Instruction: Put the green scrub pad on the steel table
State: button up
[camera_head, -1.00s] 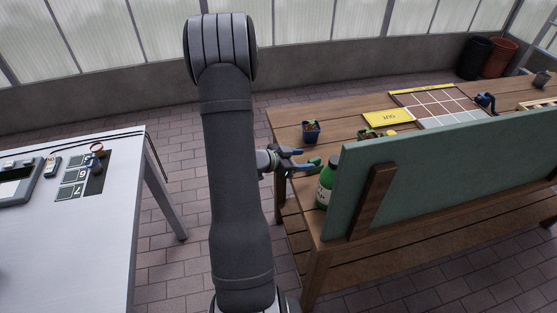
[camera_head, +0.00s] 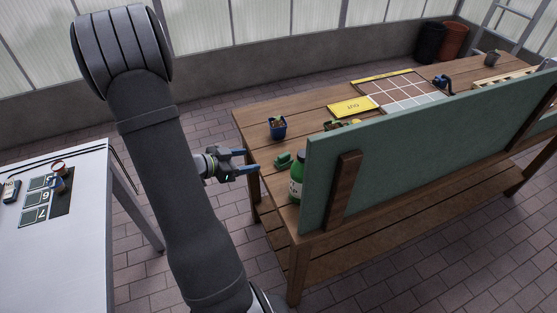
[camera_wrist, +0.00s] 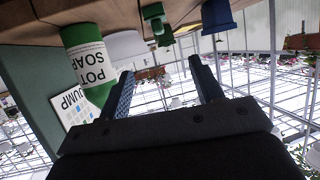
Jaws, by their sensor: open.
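The green scrub pad (camera_head: 284,160) appears to be the small green item on the wooden bench (camera_head: 258,134), near its left end. It also shows in the wrist view (camera_wrist: 155,22), beyond the fingertips. My gripper (camera_head: 250,161) is open and empty, just off the bench's left end, with its fingers pointing toward the pad and a gap between. The steel table (camera_head: 70,225) is at the left of the head view, across an aisle from the bench.
A green bottle (camera_head: 298,181) stands close beside the pad, against a green board (camera_head: 400,150). A blue pot (camera_head: 277,127) stands behind the pad. A yellow sign (camera_head: 352,106) lies farther back. Numbered cards (camera_head: 40,200) and small items lie on the steel table; its front is clear.

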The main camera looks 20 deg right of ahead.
notch_tip(320, 180, up, 4)
jog(key=d+g+y, duration=0.1)
jog(key=d+y, duration=0.1)
jog(key=y, duration=0.2)
send_near(282, 156)
jog(key=x, duration=0.6)
jog(key=shift+w+d, duration=0.1)
jog(key=shift+w, duration=0.15)
jog(key=shift+x, duration=2.85)
jog(key=shift+s+f, duration=0.1)
jog(key=shift+c, duration=0.4)
jog(key=c, duration=1)
jog(key=shift+c, duration=0.2)
